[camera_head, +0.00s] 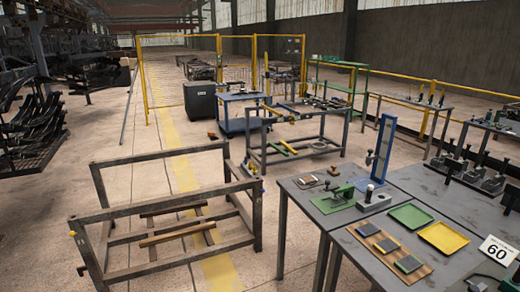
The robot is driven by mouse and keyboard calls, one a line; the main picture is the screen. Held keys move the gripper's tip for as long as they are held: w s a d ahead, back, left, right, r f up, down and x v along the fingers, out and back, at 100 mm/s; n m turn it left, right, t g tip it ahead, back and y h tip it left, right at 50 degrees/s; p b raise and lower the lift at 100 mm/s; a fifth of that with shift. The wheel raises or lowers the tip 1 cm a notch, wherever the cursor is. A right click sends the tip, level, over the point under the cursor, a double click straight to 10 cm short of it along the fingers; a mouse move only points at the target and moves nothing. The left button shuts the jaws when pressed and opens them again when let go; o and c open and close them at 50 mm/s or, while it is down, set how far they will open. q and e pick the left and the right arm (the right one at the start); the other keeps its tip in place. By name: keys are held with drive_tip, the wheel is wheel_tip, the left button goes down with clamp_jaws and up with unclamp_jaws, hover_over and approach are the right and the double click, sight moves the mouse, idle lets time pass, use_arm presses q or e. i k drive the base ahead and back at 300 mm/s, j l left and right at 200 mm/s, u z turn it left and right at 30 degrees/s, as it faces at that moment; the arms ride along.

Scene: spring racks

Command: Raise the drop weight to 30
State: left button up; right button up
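A tall blue upright column (382,150) with a pale scale strip stands on the grey table at the right. A grey metal block (374,200) with a small knob sits at its foot, in front of the column. I cannot tell for certain which part is the drop weight, and the scale's numbers are too small to read. Neither of my grippers can be made out in this view.
A green fixture (335,197) stands left of the column. A green tray (410,216), a yellow tray (443,237), a wooden board (390,248) with dark blocks and a card (497,250) reading 60 are in front. Metal frames (165,215) stand on the floor at left.

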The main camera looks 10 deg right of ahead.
sight(369, 158)
drive_tip(key=i+z, duration=0.3)
drive_tip(key=i+j+z, duration=0.65)
drive_tip(key=i, duration=0.2)
drive_tip(key=i+j+z, duration=0.25)
drive_tip(key=z, duration=0.2)
drive_tip(key=i+j+z, duration=0.3)
drive_tip(key=z, duration=0.2)
drive_tip(key=i+j+z, duration=0.15)
drive_tip(key=j+z, duration=0.75)
drive_tip(key=i+j, duration=0.05)
